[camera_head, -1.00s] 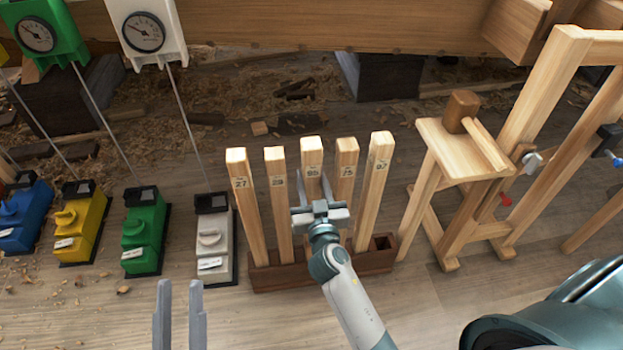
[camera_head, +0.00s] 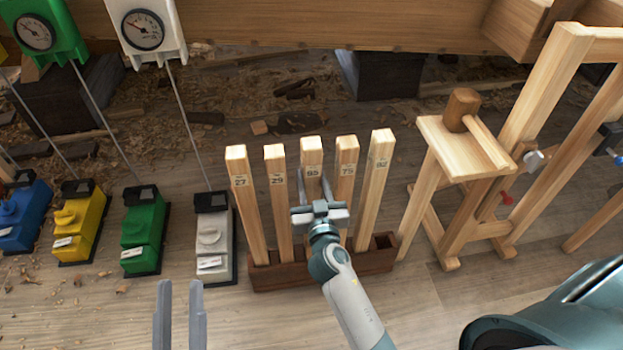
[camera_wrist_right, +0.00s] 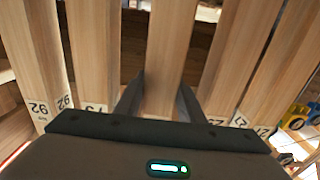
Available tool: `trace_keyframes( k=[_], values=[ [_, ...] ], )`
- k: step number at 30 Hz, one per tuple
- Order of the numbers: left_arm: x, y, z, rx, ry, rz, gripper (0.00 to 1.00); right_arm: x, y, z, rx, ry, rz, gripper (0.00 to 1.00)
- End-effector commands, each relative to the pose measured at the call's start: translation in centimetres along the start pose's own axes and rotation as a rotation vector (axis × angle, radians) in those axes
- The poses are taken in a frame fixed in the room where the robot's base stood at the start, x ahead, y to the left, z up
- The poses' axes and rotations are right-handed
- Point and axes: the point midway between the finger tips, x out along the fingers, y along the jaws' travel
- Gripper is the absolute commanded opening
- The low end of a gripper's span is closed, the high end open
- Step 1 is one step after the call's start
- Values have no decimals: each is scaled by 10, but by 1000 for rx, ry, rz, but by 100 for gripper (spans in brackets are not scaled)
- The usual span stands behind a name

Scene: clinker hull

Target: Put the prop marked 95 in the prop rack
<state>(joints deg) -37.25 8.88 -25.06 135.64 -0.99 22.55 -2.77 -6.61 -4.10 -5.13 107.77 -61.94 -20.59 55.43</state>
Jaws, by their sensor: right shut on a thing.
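The prop marked 95 (camera_head: 312,160) is a pale square wooden post standing about upright in the middle of the row. My right gripper (camera_head: 320,208) is shut on it partway up; the wrist view shows the same prop (camera_wrist_right: 170,45) between the fingers (camera_wrist_right: 160,98). The prop rack (camera_head: 275,279) is a dark wooden block with sockets along its top. My right arm hides the prop's lower end, so I cannot tell whether it sits in a socket. An open socket shows at the rack's right end. My left gripper (camera_head: 180,312) is open and empty at the bottom left.
Props 27 (camera_head: 246,205), 29 (camera_head: 280,205), 75 (camera_head: 345,170) and 92 (camera_head: 374,190) stand close on both sides. A white box (camera_head: 213,238) stands left of the rack. A wooden stand with a mallet (camera_head: 460,108) is to the right. Shavings litter the floor behind.

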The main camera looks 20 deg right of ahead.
Motion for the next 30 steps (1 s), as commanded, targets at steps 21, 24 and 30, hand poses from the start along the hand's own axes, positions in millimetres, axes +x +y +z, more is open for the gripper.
trace_keyframes(
  k=[21,24,30],
  values=[
    [-2,0,4,0,0,0,28,0,0,4,0,2,0,57],
    [-3,0,4,0,0,0,28,0,0,6,0,-2,1,57],
    [-1,-1,3,2,8,0,28,0,0,5,0,-1,0,57]
  ],
)
